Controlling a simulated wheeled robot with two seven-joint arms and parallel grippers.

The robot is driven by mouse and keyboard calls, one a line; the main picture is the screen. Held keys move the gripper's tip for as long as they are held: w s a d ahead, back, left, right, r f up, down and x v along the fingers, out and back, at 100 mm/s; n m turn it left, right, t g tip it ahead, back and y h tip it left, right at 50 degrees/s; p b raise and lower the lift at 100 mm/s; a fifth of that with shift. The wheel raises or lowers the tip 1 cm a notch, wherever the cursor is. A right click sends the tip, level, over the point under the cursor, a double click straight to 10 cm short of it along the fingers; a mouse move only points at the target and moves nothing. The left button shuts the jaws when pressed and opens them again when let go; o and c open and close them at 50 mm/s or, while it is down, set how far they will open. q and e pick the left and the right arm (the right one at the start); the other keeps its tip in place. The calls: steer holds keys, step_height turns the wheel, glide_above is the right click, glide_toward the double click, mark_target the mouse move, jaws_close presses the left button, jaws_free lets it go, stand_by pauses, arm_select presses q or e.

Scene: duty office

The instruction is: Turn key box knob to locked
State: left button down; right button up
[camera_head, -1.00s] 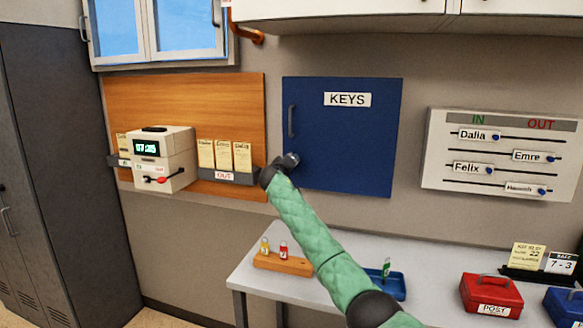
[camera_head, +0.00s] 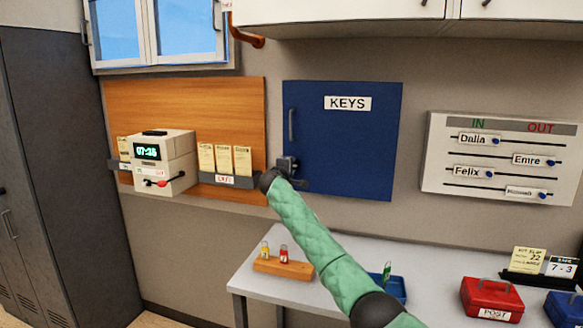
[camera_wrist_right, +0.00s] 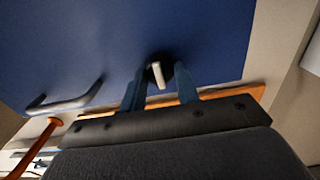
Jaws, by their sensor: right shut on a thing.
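The blue key box (camera_head: 345,140) with the KEYS label hangs on the wall, its door closed. In the right wrist view its blue door (camera_wrist_right: 130,45) fills the upper left, and the knob (camera_wrist_right: 157,73), dark with a pale bar across it, sits between my fingers. My right gripper (camera_head: 287,164) is at the lower left of the box door and hides the knob in the head view. In the wrist view my right gripper (camera_wrist_right: 160,85) is shut on the knob, one finger at each side. My left gripper is out of view.
A bar handle (camera_head: 291,124) stands out from the door above the gripper, also seen in the wrist view (camera_wrist_right: 65,102). A card rack and time clock (camera_head: 165,162) are to the left. A desk (camera_head: 240,280) with a wooden key stand (camera_head: 284,266) lies below.

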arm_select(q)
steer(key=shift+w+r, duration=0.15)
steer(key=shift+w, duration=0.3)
arm_select(e)
steer(key=o, duration=0.9)
steer(key=shift+a+f, duration=0.1)
steer(key=shift+o, duration=0.4)
arm_select(q)
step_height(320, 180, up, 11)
steer(key=b, duration=0.2)
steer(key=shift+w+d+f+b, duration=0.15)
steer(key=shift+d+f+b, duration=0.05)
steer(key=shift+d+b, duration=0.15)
arm_select(e)
steer(key=v, duration=0.7)
steer(key=shift+s, duration=0.35)
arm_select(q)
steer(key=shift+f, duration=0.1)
